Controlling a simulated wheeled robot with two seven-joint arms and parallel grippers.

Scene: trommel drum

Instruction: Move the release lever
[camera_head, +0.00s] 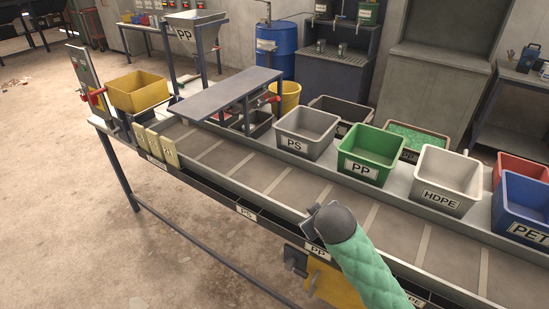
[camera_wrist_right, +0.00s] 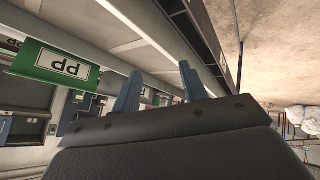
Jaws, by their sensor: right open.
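No part is marked as the release lever. In the head view a red handle (camera_head: 95,96) sits on the upright panel (camera_head: 84,68) at the far left end of the conveyor. Another red part (camera_head: 268,101) shows under the grey plate (camera_head: 225,92); I cannot tell which one is the lever. My right gripper (camera_head: 318,212) is over the near edge of the conveyor, far to the right of both. In the right wrist view its two blue fingers (camera_wrist_right: 158,82) are apart with nothing between them. My left gripper is not in view.
The conveyor belt (camera_head: 290,188) runs between low rails. Several bins line its far side, including the green PP bin (camera_head: 370,155), also upside down in the wrist view (camera_wrist_right: 55,68). A yellow bin (camera_head: 138,92) stands at the left end. The floor at lower left is clear.

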